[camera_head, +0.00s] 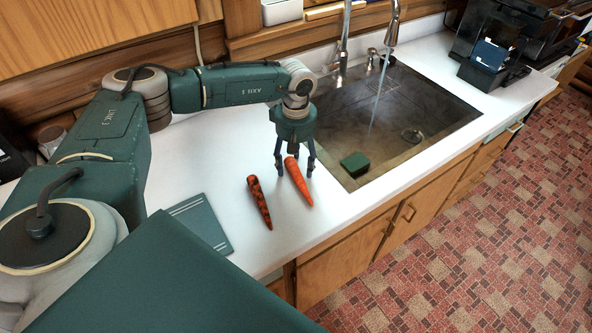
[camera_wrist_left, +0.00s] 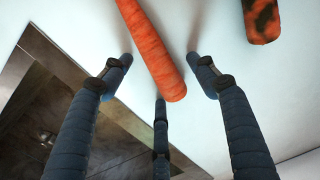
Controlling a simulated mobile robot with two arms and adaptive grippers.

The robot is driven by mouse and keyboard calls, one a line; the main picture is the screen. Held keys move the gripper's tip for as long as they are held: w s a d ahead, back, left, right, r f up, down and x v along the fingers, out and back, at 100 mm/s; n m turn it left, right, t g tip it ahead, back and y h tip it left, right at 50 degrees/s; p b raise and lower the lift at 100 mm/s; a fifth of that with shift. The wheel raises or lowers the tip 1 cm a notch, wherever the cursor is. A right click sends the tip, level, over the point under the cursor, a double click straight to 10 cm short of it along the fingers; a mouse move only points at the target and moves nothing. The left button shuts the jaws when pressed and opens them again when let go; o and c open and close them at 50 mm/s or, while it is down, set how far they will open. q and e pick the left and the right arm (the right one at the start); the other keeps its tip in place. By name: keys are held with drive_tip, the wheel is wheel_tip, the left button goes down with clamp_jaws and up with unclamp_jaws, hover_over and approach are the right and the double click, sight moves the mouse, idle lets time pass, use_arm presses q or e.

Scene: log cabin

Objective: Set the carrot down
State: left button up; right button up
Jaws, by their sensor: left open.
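An orange carrot (camera_head: 298,184) lies on the white counter beside the sink's left edge. My left gripper (camera_head: 294,174) is directly over it, pointing down, with its fingers open on either side. In the left wrist view the orange carrot (camera_wrist_left: 153,48) lies between the spread fingers (camera_wrist_left: 160,75), with visible gaps at the sides. A second carrot with dark blotches (camera_head: 260,203) lies on the counter just left of the gripper. Part of this blotched carrot shows at the wrist view's top right (camera_wrist_left: 263,20). My right gripper is not in view.
A sink (camera_head: 440,123) with running water and a green sponge (camera_head: 354,164) is right of the carrots. A flat teal board (camera_head: 202,222) lies to the left. The counter's front edge is close below the carrots. A black machine (camera_head: 497,50) stands at the far right.

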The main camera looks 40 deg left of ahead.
use_arm(q)
drive_tip(key=c, duration=1.4)
